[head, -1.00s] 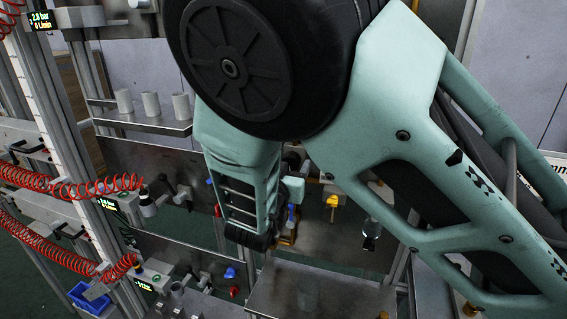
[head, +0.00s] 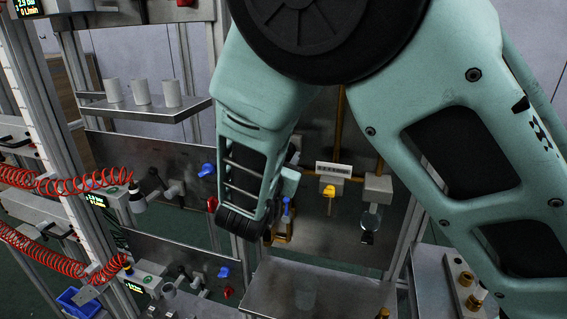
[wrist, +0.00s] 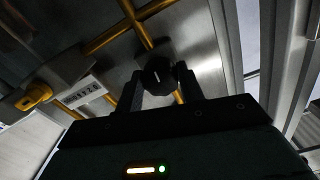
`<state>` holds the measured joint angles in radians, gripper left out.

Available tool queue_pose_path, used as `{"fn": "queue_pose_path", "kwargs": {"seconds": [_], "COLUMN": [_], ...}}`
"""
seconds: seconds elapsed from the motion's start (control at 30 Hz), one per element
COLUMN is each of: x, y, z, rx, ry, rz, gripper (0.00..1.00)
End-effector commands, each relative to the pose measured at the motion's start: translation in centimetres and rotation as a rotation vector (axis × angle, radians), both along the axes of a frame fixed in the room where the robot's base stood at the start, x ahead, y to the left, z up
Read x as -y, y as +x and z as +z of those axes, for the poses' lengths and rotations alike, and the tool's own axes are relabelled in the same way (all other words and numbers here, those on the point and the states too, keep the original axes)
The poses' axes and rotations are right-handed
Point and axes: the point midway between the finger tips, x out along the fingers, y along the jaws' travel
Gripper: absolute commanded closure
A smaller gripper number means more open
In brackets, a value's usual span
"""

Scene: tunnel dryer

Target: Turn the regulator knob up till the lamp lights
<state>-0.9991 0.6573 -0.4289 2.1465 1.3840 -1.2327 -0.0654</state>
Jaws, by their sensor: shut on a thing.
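The regulator knob (wrist: 158,76) is round and black with a short white mark on its face, in the wrist view. My gripper (wrist: 160,84) is shut on it, one dark finger on each side. In the head view my arm's forearm hides the knob and the fingertips. I cannot make out a lit lamp on the regulator; the orange bar and green dot low in the wrist view are on my own gripper.
A yellow handle (head: 329,191) sits below a white label plate (head: 333,170); the handle also shows in the wrist view (wrist: 36,96). A shelf (head: 150,114) holds white cups (head: 141,92). Red coiled hoses (head: 70,184) hang at left.

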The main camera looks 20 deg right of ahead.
Motion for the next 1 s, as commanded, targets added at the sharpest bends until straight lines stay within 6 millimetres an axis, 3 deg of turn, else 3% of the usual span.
{"fn": "queue_pose_path", "kwargs": {"seconds": [0.2, 0.23, 0.3, 0.67, 1.0], "x": [0.0, 0.0, 0.0, -0.4, -4.3], "y": [0.0, 0.0, 0.0, -0.4, -5.7], "z": [0.1, 0.1, 0.1, -0.1, -0.4], "rx": [-0.001, -0.001, -0.001, -0.002, -0.001], "ry": [0.0, 0.0, 0.0, 0.0, 0.003], "rz": [0.0, 0.0, 0.0, 0.001, 0.006], "gripper": [0.85, 0.54, 0.41, 0.41, 0.41]}}
